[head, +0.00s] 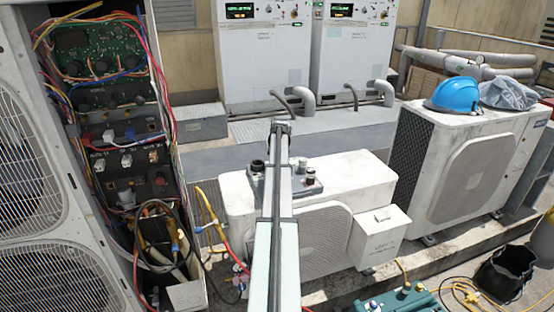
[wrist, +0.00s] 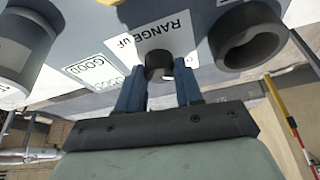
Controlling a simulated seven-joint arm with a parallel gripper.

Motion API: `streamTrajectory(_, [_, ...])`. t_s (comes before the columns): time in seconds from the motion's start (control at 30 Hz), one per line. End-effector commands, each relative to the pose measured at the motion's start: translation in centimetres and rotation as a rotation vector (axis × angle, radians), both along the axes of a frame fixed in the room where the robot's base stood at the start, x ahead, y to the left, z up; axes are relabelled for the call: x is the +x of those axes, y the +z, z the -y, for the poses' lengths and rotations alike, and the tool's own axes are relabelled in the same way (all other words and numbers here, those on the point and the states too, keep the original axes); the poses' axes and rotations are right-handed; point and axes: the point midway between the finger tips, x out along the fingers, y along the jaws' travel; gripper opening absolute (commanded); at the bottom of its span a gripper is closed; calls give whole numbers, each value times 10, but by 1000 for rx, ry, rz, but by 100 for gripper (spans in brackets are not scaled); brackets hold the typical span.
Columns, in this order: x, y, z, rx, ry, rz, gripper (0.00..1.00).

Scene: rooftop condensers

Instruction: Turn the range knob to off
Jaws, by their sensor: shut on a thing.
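The range knob (wrist: 157,60) is a small dark knob on a grey-blue meter, beside a white label (wrist: 172,32) reading "RANGE uF". In the wrist view, my gripper's (wrist: 160,88) two blue fingers are shut on it, one on each side. The fingers partly cover the knob, and I cannot read its pointer setting. The meter (head: 314,188) sits on a white condenser unit (head: 340,175) in the head view. My arm crosses in front of it there and hides the range knob and gripper tips.
A large dark round socket or knob (wrist: 246,42) and a pale cylinder (wrist: 22,50) flank the range knob. An open wiring cabinet (head: 110,95) stands left. A blue hard hat (head: 455,95) lies on the right condenser (head: 425,130). A black bucket (head: 505,272) stands front right.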

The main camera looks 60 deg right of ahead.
Motion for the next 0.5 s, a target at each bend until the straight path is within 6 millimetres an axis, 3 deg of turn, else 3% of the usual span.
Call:
streamTrajectory(0.07, [0, 0, 0, 0, 1, 0, 5])
streamTrajectory(0.1, [0, 0, 0, 0, 1, 0, 39])
streamTrajectory(0.33, [0, 0, 0, 0, 0, 0, 61])
streamTrajectory(0.5, [0, 0, 0, 0, -1, 0, 61])
